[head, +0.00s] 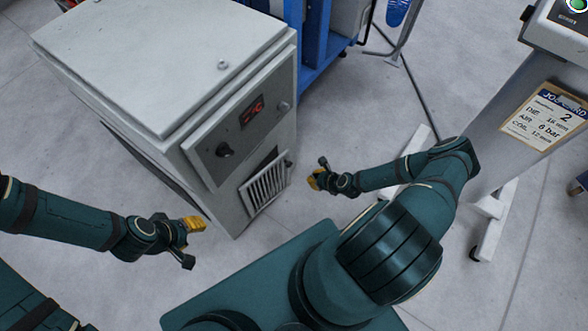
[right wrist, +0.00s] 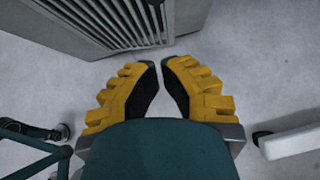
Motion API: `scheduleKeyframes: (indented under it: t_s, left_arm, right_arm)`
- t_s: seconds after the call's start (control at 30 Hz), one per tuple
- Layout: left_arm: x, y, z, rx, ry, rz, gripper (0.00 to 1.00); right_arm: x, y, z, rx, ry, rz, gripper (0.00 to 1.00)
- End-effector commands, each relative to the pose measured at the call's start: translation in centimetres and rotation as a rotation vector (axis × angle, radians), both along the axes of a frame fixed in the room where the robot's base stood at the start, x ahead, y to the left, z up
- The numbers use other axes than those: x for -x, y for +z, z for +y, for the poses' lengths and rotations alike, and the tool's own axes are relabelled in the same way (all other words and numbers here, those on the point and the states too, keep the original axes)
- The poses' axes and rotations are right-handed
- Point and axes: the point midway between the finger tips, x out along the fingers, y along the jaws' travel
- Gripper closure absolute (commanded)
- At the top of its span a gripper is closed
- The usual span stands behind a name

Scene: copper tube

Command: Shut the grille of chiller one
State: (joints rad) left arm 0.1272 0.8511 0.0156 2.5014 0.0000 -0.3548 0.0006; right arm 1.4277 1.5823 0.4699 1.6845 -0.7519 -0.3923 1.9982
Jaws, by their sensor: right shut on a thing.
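Chiller one appears to be the grey-white cabinet (head: 205,125) in the head view, though no number on it is readable. Its slatted grille (head: 264,187) stands ajar low on the front, with a dark gap showing above it. The grille also fills the upper left of the right wrist view (right wrist: 112,22). My right gripper (head: 314,180) is just right of the grille.
The front panel has a red display (head: 252,110) and a dark knob (head: 224,150). A blue frame (head: 320,45) stands behind. A post with a "JOSTARD"-like sign (head: 548,118) stands right on white feet (head: 494,225). The grey floor between is mostly clear.

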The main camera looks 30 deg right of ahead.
Motion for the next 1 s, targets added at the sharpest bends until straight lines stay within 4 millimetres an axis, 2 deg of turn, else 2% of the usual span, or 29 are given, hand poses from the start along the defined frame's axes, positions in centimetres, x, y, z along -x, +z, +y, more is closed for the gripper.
scheduleKeyframes:
  t_s: [0.47, 0.7, 1.0]
  left_arm:
    - [-0.5, -2.6, 0.1, -0.003, 0.003, -0.013, 0.53]
    - [-0.5, -2.3, 0.1, -0.003, 0.003, -0.013, 0.53]
    - [-0.5, -2.3, 0.1, -0.003, 0.002, -0.012, 0.53]
  right_arm:
    - [-6.2, -6.7, 1.9, 0.002, 0.007, 0.001, 1.0]
    - [-9.0, -6.2, 2.6, 0.002, 0.006, 0.0, 1.0]
    - [-9.7, -6.2, 2.8, 0.001, 0.004, 0.001, 1.0]
